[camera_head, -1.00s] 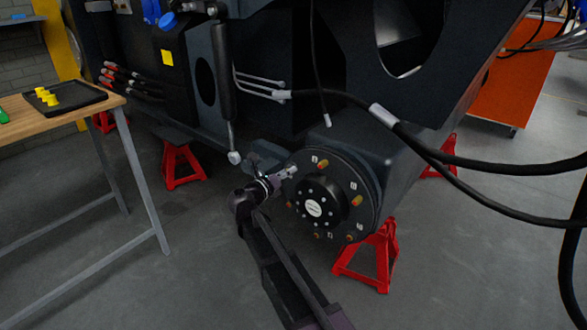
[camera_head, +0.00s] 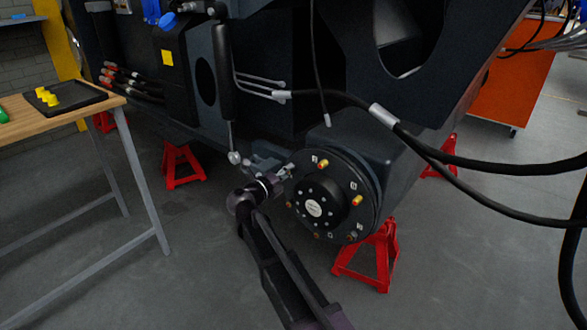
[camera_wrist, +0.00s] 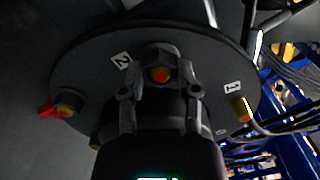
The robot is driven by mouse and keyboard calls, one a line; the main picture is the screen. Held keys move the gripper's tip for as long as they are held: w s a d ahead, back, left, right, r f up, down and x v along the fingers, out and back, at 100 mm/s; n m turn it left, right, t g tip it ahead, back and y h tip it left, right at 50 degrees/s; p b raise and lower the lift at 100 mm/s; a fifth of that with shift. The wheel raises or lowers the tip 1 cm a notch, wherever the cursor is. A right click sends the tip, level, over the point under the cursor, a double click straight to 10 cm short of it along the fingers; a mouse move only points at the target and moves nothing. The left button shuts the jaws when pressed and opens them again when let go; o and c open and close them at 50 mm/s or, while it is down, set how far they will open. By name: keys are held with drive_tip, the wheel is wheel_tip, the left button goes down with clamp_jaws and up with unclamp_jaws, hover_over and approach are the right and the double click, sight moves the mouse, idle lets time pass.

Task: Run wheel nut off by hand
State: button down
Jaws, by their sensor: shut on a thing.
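The wheel hub (camera_head: 340,175) is a dark round flange with a raised centre and a pale disc, and several studs around its rim. My gripper (camera_head: 288,171) is at its upper left edge. In the wrist view, my gripper (camera_wrist: 160,80) is shut on a wheel nut (camera_wrist: 160,75), whose orange-red end shows between the fingers. This spot is between labels 2 (camera_wrist: 121,60) and 1 (camera_wrist: 232,87). The fingers hide most of the nut, so I cannot tell how far it sits on its stud. Other nuts show at left (camera_wrist: 67,105) and right (camera_wrist: 243,108).
A red jack stand (camera_head: 370,258) stands below the hub. A wooden table (camera_head: 60,122) at left carries a black tray (camera_head: 85,98) with yellow pieces. Black hoses (camera_head: 455,160) hang at right. A thin cylinder rod (camera_head: 233,140) ends close above my gripper.

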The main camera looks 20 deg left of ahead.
drive_tip(key=shift+c, duration=1.8)
unclamp_jaws()
drive_tip(key=shift+a, duration=0.2)
drive_tip(key=shift+o, duration=0.5)
drive_tip(key=shift+d, duration=0.1)
drive_tip(key=shift+c, duration=1)
drive_tip(key=shift+s, duration=0.1)
drive_tip(key=shift+v, duration=1.05)
